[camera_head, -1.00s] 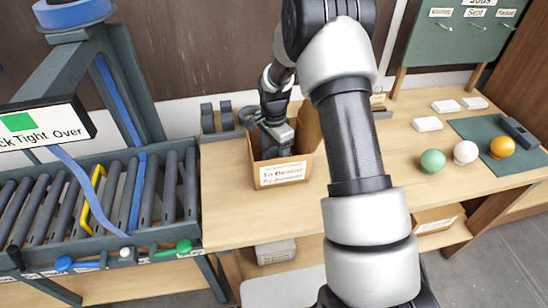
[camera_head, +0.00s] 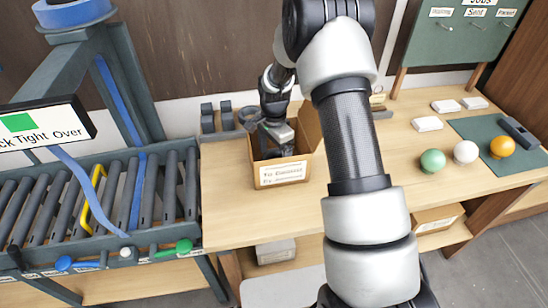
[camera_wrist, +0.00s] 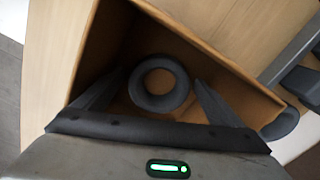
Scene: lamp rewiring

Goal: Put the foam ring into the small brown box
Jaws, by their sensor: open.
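The small brown box (camera_head: 283,174) stands open on the table, left of my arm in the head view, with a white label on its front. Its inner wall (camera_wrist: 215,62) also shows in the wrist view. My gripper (camera_head: 281,150) points down into the box, its fingers partly hidden by the front wall. In the wrist view, a dark grey foam ring (camera_wrist: 159,105) lies inside the box, between the two spread fingers of my gripper (camera_wrist: 158,77). A gap shows on both sides of the ring. The head view does not show this ring clearly.
A dark ring-shaped thing (camera_head: 249,117) is just behind the box, by a grey rack (camera_head: 217,122). A roller conveyor (camera_head: 100,200) stands at the left. Green (camera_head: 432,161), white (camera_head: 465,152) and orange (camera_head: 502,147) balls are at the right. Table is clear before the box.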

